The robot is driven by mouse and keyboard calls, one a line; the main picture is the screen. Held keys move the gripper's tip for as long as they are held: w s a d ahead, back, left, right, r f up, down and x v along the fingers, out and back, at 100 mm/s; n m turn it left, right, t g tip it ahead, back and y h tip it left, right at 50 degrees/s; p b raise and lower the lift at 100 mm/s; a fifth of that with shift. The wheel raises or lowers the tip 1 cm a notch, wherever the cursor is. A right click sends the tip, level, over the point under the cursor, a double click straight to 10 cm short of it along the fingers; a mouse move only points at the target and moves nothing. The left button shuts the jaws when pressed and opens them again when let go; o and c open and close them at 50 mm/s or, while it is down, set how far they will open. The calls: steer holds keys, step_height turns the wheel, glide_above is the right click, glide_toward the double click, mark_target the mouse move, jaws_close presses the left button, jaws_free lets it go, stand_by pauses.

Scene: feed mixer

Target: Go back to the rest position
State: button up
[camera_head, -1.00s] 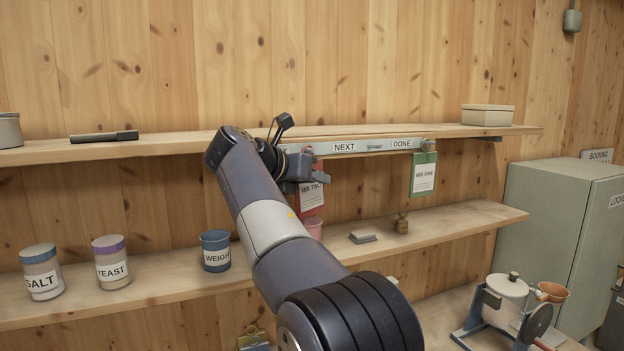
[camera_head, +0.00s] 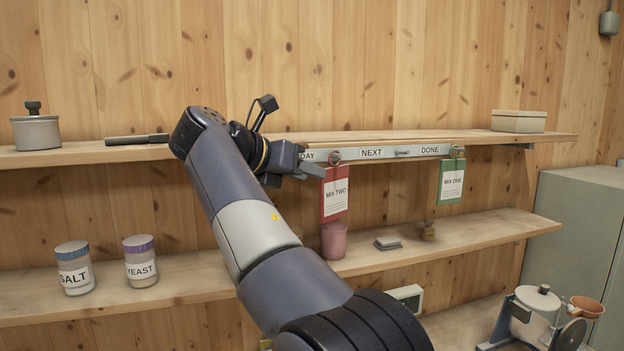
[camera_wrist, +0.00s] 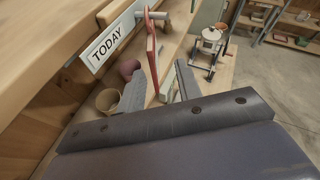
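My gripper (camera_head: 311,169) is at the rail under the upper shelf, just left of the red MIX TWO card (camera_head: 335,194). In the wrist view its two fingers (camera_wrist: 160,85) are apart, with nothing seen clamped between them. The red card shows edge-on beyond them (camera_wrist: 153,52). It hangs by a ring from the rail (camera_head: 405,152), between the TODAY and NEXT labels. The green MIX ONE card (camera_head: 452,181) hangs under DONE. My arm reaches up from the bottom of the head view, so no rest position can be made out.
The upper shelf (camera_head: 90,156) holds a lidded pot (camera_head: 36,131), a dark bar and a box (camera_head: 518,121). The lower shelf holds SALT (camera_head: 75,269) and YEAST (camera_head: 141,262) jars, a pink cup (camera_head: 333,240) and small weights. A mixer (camera_head: 535,312) and green cabinet (camera_head: 580,215) stand right.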

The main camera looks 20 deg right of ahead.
mark_target(339, 183)
steer(key=shift+a+r, duration=0.1)
steer(key=shift+a, duration=0.05)
steer(key=x, duration=1)
steer(key=shift+w+d+f, duration=0.1)
steer(key=shift+d+f, duration=0.1)
steer(key=shift+d, duration=0.15)
